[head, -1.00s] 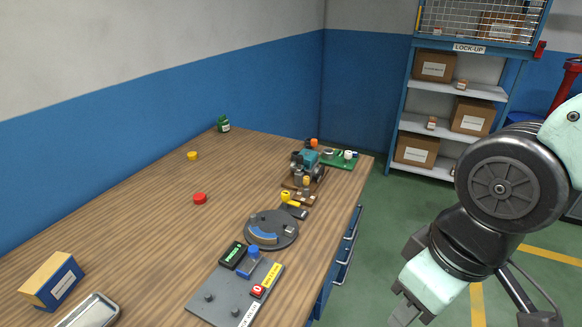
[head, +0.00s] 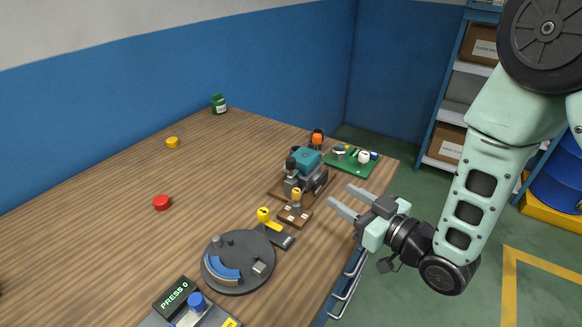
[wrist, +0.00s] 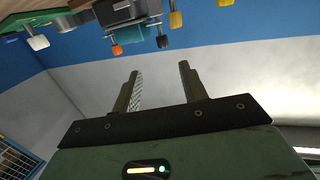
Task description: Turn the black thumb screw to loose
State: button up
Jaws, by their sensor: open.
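The teal device (head: 305,158) stands on a brown base near the right edge of the wooden workbench. A black knob, which looks like the black thumb screw (head: 290,164), sits on its left, near side. A black knob (wrist: 162,41) also shows in the wrist view beside the teal body, past my fingertips. My gripper (head: 342,196) is open and empty, fingers pointing left over the bench edge. It is to the right of the teal device and apart from it. In the wrist view my gripper (wrist: 159,70) has a clear gap between its fingers.
An orange knob (head: 317,138) and a green board (head: 350,160) stand behind the device. A small brown block with a tan knob (head: 296,198), a yellow-knobbed piece (head: 264,215) and a grey turntable (head: 225,280) stand nearer. The bench's left side is mostly clear.

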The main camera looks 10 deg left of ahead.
aim_at(295, 165)
jog(key=shift+y, duration=0.4)
jog(key=p+x, duration=0.4)
jog(key=x, duration=1.3)
jog(key=shift+f, duration=0.1)
grip_shut()
